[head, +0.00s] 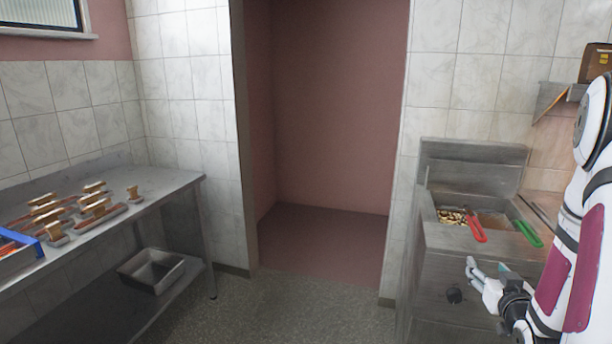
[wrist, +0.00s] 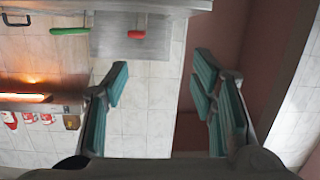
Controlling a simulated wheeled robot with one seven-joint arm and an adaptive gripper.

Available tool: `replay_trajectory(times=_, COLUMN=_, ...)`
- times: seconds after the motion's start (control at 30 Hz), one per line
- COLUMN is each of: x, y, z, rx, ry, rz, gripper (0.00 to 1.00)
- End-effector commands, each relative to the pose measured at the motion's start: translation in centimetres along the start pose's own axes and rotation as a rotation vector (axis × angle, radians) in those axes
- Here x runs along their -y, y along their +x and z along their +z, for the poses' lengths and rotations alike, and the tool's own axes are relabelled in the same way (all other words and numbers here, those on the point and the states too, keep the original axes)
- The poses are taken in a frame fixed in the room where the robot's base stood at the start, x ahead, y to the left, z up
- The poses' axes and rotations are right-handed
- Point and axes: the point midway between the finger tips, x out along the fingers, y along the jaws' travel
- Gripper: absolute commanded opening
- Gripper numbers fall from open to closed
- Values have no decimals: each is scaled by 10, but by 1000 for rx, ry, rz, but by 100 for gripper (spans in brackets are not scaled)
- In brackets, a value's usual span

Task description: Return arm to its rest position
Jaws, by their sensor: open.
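My gripper (head: 476,272) is at the lower right of the head view, in front of the steel fryer (head: 420,245) and below its basket handles. Its arm comes in from the right edge. In the wrist view my gripper (wrist: 160,88) has its teal-padded fingers spread wide with nothing between them. The wrist view is turned, so the fryer (wrist: 115,45) shows at the top. Beyond the fingers are white wall tiles and a pink wall.
The fryer holds baskets with a red handle (head: 475,229) and a green handle (head: 528,234). A steel table (head: 150,205) at left carries several wooden-handled tools (head: 95,209) and a blue-edged tray (head: 30,241). A steel pan (head: 151,270) sits on its lower shelf. The middle floor (head: 290,300) is clear.

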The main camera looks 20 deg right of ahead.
Motion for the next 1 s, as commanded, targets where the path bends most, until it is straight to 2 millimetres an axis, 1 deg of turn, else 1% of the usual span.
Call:
replay_trajectory(times=0.03, x=7, y=1, z=-9, rx=14, ry=-12, rz=-10, gripper=52)
replay_trajectory(times=0.17, x=27, y=2, z=-24, rx=76, ry=-42, rz=-30, gripper=52)
replay_trajectory(times=0.27, x=48, y=-2, z=-41, rx=136, ry=-70, rz=-48, gripper=52)
replay_trajectory(times=0.37, x=74, y=-13, z=-61, rx=213, ry=-100, rz=-70, gripper=52)
replay_trajectory(times=0.47, x=99, y=-31, z=-78, rx=293, ry=-125, rz=-90, gripper=52)
replay_trajectory(times=0.57, x=124, y=-56, z=-93, rx=371, ry=-144, rz=-112, gripper=52)
replay_trajectory(times=0.67, x=146, y=-88, z=-105, rx=450, ry=-158, rz=-137, gripper=52)
replay_trajectory(times=0.77, x=167, y=-125, z=-114, rx=530, ry=-170, rz=-168, gripper=52)
replay_trajectory(times=0.8, x=175, y=-141, z=-118, rx=560, ry=-176, rz=-182, gripper=52)
replay_trajectory(times=0.87, x=186, y=-167, z=-121, rx=608, ry=-182, rz=-205, gripper=52)
replay_trajectory(times=0.9, x=192, y=-185, z=-123, rx=640, ry=-189, rz=-222, gripper=52)
replay_trajectory(times=0.97, x=201, y=-214, z=-124, rx=689, ry=-196, rz=-248, gripper=52)
replay_trajectory(times=1.0, x=206, y=-234, z=-125, rx=721, ry=-203, rz=-268, gripper=52)
